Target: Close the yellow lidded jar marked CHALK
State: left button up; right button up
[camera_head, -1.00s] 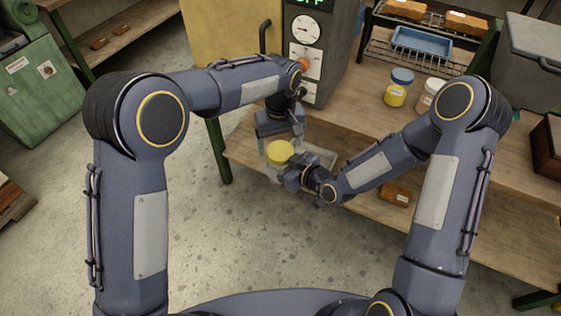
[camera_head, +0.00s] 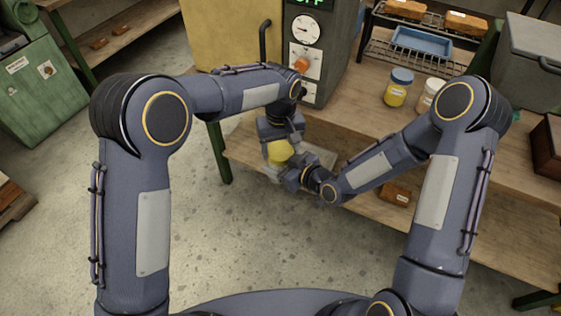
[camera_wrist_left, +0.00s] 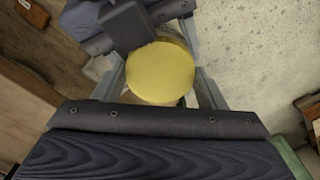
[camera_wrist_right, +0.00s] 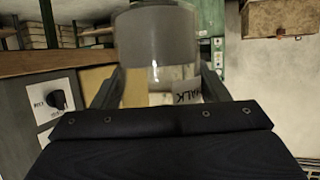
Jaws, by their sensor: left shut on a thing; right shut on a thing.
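The yellow lid (camera_head: 280,153) sits between the fingers of my left gripper (camera_head: 281,148), which is shut on it from above. Its round top fills the middle of the left wrist view (camera_wrist_left: 160,73). The pale clear jar (camera_wrist_right: 172,77), with part of a label ending in "ALK" showing, is between the fingers of my right gripper (camera_wrist_right: 160,88), which is shut on it from the side.
A blue-lidded jar (camera_head: 398,87) and a white-lidded jar (camera_head: 430,95) stand on the wooden bench (camera_head: 350,115). A grey machine with a dial (camera_head: 306,30) is behind my left gripper. A brown block (camera_head: 396,193) lies on the lower shelf.

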pick_arm(q)
jog(key=m, duration=0.3)
jog(key=o, duration=1.1)
jog(key=shift+r, duration=2.3)
jog(key=shift+c, duration=0.6)
jog(key=shift+r+n, duration=1.75)
jog(key=shift+n, duration=0.05)
jog(key=shift+f, duration=0.1)
